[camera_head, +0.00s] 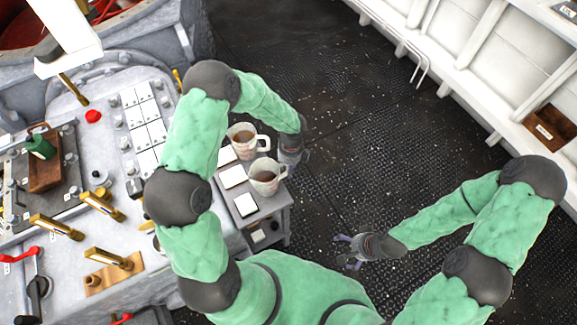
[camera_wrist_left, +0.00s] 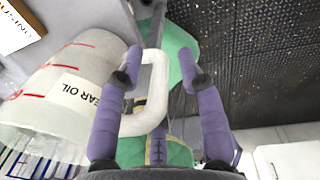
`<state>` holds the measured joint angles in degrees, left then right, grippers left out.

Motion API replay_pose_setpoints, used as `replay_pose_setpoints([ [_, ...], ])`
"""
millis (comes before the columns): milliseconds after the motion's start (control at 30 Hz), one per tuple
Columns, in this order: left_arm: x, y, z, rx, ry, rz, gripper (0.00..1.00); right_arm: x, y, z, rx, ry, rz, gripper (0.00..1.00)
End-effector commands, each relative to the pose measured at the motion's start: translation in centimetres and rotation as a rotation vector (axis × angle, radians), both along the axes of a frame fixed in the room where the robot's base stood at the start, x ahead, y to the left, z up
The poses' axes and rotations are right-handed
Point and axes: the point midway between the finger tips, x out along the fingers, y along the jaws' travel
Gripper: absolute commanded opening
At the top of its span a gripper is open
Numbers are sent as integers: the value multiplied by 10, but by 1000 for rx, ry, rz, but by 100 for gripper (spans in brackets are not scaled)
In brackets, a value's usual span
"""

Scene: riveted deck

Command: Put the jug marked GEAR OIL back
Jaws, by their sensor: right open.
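The jug marked GEAR OIL (camera_wrist_left: 65,88) fills the left of the left wrist view, a clear vessel with red marks and a pale handle (camera_wrist_left: 157,95). My left gripper (camera_wrist_left: 160,75) has its purple fingers apart, one on each side of the handle's outer bar; no grip shows. In the head view, two jugs with brown contents, a farther one (camera_head: 238,136) and a nearer one (camera_head: 264,182), stand beside my left gripper (camera_head: 288,163). Their labels cannot be read there. My right gripper (camera_head: 348,254) is open and empty over the dark floor.
The jugs' small grey stand (camera_head: 272,207) bears white cards (camera_head: 245,205). To its left is a workbench with brass fittings (camera_head: 56,227), a brown tray (camera_head: 45,172) and red knobs. The dark riveted floor (camera_head: 330,120) is clear. A brown box (camera_head: 550,128) is at the right wall.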

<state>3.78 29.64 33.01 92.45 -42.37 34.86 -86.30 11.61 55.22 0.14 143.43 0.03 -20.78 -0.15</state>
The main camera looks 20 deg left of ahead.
Motion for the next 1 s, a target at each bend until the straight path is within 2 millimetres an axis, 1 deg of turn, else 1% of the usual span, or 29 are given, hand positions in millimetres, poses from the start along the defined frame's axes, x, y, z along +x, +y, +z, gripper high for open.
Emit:
replay_pose_setpoints([
  [233, 0, 0, 1, 0, 0, 0, 38, 0, 0, 1, 0, 0, 0, 100],
  [367, 1, 0, 10, 0, -1, -1, 38, 0, 0, 4, 0, 0, 0, 100],
  [467, 2, -1, 26, 0, -4, -1, 38, 0, 0, 9, 0, 0, 0, 100],
  [600, 4, -2, 55, 0, -4, 0, 38, 0, 0, 17, 0, 0, 0, 100],
  [800, 6, -4, 93, 1, -3, 0, 38, 0, 0, 27, 0, 0, 0, 100],
  [1000, 8, -5, 116, 0, -2, -1, 38, 0, 0, 31, 0, 0, 0, 100],
])
